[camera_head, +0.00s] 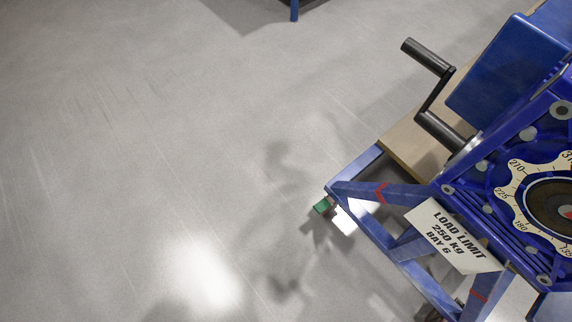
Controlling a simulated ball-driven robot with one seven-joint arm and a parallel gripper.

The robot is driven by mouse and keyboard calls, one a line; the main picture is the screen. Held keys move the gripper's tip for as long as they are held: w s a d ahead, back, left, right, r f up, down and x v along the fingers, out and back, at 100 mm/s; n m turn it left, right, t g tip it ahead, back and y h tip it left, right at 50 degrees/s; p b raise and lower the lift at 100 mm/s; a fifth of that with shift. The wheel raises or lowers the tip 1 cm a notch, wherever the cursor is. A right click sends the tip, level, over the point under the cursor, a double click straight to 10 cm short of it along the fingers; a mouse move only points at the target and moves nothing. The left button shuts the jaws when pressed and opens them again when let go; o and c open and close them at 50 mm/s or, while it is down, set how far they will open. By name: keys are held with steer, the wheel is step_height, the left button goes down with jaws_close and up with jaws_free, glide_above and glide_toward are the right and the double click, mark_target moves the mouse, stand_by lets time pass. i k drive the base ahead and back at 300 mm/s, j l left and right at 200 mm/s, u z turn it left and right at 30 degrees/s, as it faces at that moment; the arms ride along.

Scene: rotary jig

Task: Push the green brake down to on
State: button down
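A small green block (322,206), which looks like the brake, sticks out at the left corner of the blue jig frame (405,268). A small white piece (344,221) shows just right of it. I cannot tell from this view whether the green brake is up or down. My gripper does not show in this view.
The jig fills the right side, with a black crank handle (427,57), a numbered dial plate (510,196) and a white load limit sign (452,236). A wooden board (405,150) lies on the frame. A blue leg (294,9) shows at the top. Grey floor (130,150) on the left is clear.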

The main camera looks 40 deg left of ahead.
mark_target(324, 204)
steer(key=k+u, duration=0.15)
steer(key=u, duration=0.15)
steer(key=k+j+u, duration=0.1)
steer(key=u, duration=0.15)
steer(key=i+j, duration=0.25)
steer(key=i, duration=0.15)
steer(key=i+j+u, duration=0.1)
steer(key=i+j, duration=0.15)
steer(key=i, duration=0.15)
steer(key=i+j, duration=0.2)
steer(key=i, duration=0.2)
steer(key=u, duration=0.05)
